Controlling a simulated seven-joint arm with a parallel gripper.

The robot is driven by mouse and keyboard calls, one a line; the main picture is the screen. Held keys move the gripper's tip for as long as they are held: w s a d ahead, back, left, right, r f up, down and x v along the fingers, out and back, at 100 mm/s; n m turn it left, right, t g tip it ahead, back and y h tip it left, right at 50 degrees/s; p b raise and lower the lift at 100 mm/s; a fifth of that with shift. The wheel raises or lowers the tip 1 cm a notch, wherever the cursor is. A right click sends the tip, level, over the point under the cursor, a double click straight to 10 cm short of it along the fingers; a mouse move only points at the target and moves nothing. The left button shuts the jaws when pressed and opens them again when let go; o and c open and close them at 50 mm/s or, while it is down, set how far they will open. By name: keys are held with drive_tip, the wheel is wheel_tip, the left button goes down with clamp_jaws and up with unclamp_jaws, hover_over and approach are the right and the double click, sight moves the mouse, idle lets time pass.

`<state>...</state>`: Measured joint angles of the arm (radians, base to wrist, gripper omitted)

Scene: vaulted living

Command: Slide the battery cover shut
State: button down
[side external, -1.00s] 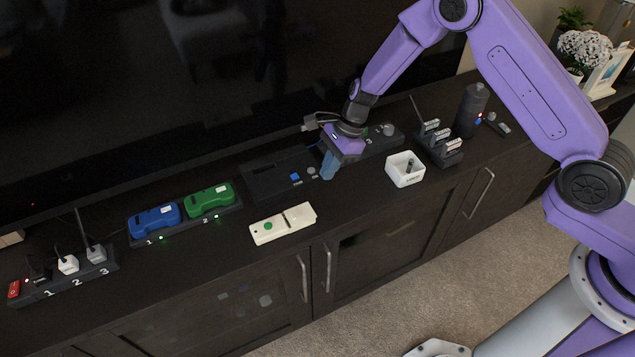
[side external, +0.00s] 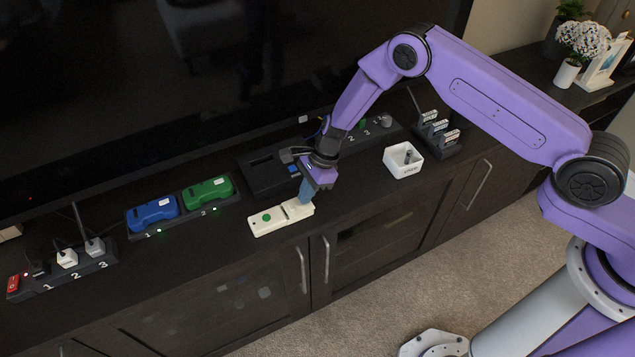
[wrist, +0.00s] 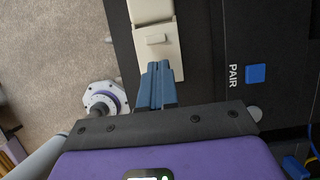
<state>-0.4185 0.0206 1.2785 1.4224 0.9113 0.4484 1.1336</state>
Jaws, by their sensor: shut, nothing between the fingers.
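The cream remote (side external: 268,222) lies on the dark cabinet top near its front edge, with a round green button on its left part. Its battery cover (side external: 297,207) is the right-hand piece; in the wrist view the cover (wrist: 165,55) shows a small raised grip and a seam or step against the body above it. My gripper (side external: 304,199) is shut and empty, with its blue fingers pointing down at the cover's right end. In the wrist view the fingertips (wrist: 157,66) overlap the cover's lower part and hide some of it; I cannot tell whether they touch.
A black box with a blue PAIR button (wrist: 255,74) stands just behind the remote. Blue (side external: 153,213) and green (side external: 207,192) devices sit in a dock to the left. A white open box (side external: 403,160) stands to the right. The cabinet's front edge is close.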

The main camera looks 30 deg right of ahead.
sight(290, 207)
drive_tip(key=shift+a, duration=0.75)
drive_tip(key=shift+a, duration=1.05)
